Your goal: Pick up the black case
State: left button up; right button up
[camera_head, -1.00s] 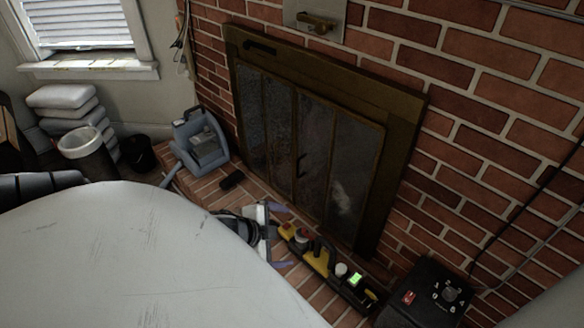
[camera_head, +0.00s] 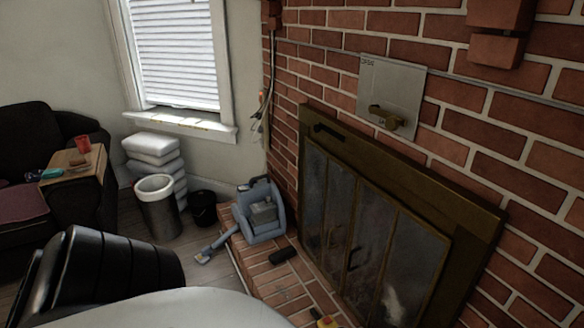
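A small black case-like object (camera_head: 283,256) lies on the brick hearth, in front of the fireplace doors and just right of a blue-grey machine. I cannot tell for sure from its shape that it is the black case. It lies apart from the machine. Neither of my grippers shows in the head view.
The blue-grey machine (camera_head: 262,213) stands on the brick hearth (camera_head: 265,284) by the fireplace (camera_head: 370,235). A bin (camera_head: 158,208) and black bucket (camera_head: 203,209) stand beyond.

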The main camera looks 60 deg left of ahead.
aim_at(283, 255)
jog(key=i, duration=0.2)
jog(key=u, duration=1.35)
